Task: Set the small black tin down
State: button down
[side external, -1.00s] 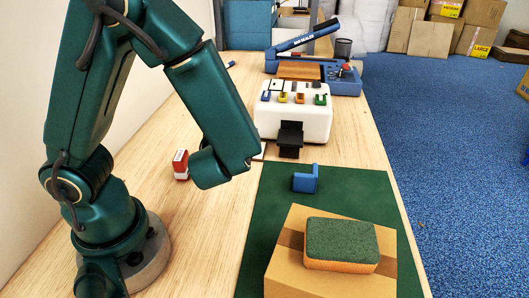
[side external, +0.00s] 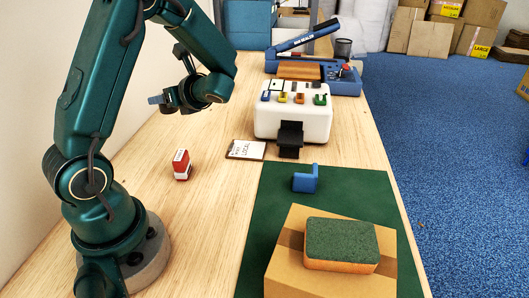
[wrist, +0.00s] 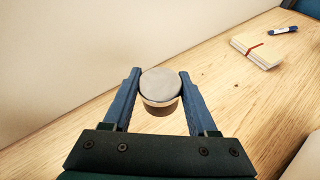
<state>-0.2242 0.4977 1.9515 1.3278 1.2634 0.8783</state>
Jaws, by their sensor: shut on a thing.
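The small tin (wrist: 161,86) is in the wrist view, a short round thing with a flat grey top, a pale band and a dark lower side. My gripper (wrist: 160,76) is shut on it, with one blue finger at each side. In the side external view my gripper (side external: 157,99) is at the back left, over the wooden bench near the wall. The tin cannot be made out there. I cannot tell whether its underside touches the bench.
A banded stack of cards (wrist: 257,51) and a blue marker (wrist: 283,30) lie beyond the tin. A red and white stamp (side external: 181,165), a LOCAL card (side external: 246,150) and a white machine (side external: 293,112) stand nearer. A carton (side external: 283,262) bears a green-topped sponge (side external: 341,242).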

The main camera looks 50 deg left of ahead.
send_over(222, 145)
notch_tip(222, 145, down, 7)
jog(key=shift+s+r, duration=0.1)
jog(key=shift+f, duration=2.05)
jog(key=shift+f, duration=0.4)
jog(key=shift+c, duration=1)
grip_release()
